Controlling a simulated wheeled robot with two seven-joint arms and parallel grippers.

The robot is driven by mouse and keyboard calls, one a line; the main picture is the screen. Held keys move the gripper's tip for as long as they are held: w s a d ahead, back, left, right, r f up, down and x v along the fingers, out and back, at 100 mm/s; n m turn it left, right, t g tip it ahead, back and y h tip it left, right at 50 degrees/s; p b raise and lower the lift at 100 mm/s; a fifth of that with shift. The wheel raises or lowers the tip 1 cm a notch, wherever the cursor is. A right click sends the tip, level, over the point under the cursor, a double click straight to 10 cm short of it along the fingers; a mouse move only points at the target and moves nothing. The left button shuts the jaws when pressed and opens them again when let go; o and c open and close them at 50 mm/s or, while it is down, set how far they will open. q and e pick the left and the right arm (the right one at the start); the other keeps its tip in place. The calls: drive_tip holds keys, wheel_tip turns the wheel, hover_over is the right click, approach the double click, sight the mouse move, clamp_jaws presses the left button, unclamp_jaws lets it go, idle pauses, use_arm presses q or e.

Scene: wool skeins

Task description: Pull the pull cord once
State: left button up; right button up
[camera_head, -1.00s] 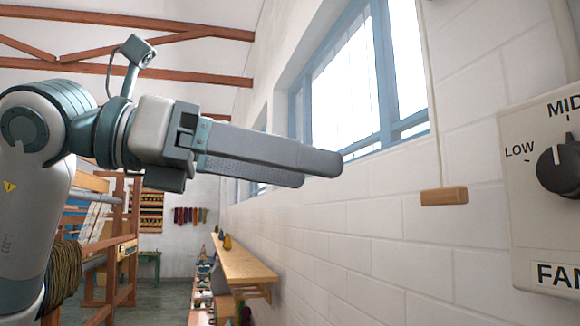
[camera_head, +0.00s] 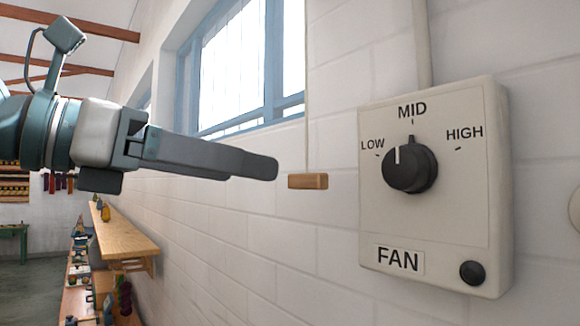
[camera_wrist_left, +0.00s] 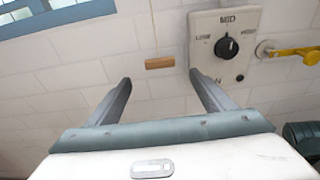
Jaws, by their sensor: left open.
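The pull cord (camera_head: 307,110) hangs as a thin pale line down the white wall, beside the window. Its wooden handle (camera_head: 307,181) is a small horizontal block at the lower end. The handle also shows in the left wrist view (camera_wrist_left: 160,62), ahead of my fingers and between their lines. My left gripper (camera_head: 272,168) points toward the handle in the head view, with its tips just left of it and apparently apart from it. In the left wrist view my left gripper (camera_wrist_left: 160,82) is open, with nothing between the fingers. My right gripper is not in view.
A fan control box (camera_head: 435,190) with a black knob (camera_head: 410,166) is on the wall right of the handle. A yellow lever or tap (camera_wrist_left: 295,52) is further right. A wooden shelf (camera_head: 125,240) runs along the wall at lower left. A blue-framed window (camera_head: 270,60) is above.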

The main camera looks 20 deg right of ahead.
sight(302, 183)
use_arm(q)
drive_tip(key=p+x, duration=0.3)
drive_tip(key=x, duration=0.5)
drive_tip(key=shift+r, duration=0.15)
drive_tip(key=shift+w+d+f+p, duration=0.2)
drive_tip(key=shift+d+p, duration=0.1)
drive_tip(key=shift+d, duration=0.3)
drive_tip(key=c, duration=1.1)
